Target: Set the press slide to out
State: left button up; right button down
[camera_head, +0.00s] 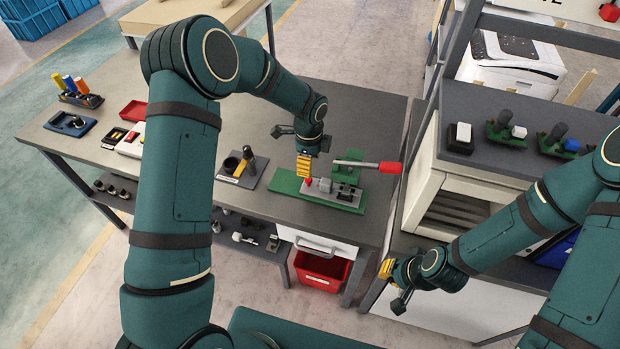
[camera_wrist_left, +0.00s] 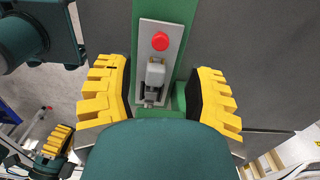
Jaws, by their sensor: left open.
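The press (camera_head: 288,184) is a green base on the workbench, with grey metal parts, a red knob (camera_head: 308,181) and a lever ending in a red handle (camera_head: 390,167). My left gripper (camera_head: 304,168) is above the base's left part, pointing down. In the left wrist view its yellow fingers are open (camera_wrist_left: 160,92), either side of a grey block (camera_wrist_left: 155,74) on a light plate with the red knob (camera_wrist_left: 160,41) beyond. I cannot tell if they touch anything. Which part is the slide, and its position, is unclear. My right gripper (camera_head: 387,270) hangs away from the bench; its opening is unclear.
Left of the press stand a dark holder (camera_head: 228,166) with a black-and-yellow tool, a red tray (camera_head: 133,110) and a blue tray (camera_head: 70,124). A red bin (camera_head: 322,270) is below the bench. A dark-topped cabinet (camera_head: 490,150) with small fixtures stands right.

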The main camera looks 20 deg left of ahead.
aim_at(309, 179)
pick_arm(q)
notch_tip(309, 179, down, 8)
jog(key=shift+r, duration=0.1)
dwell(0.4)
grip_shut()
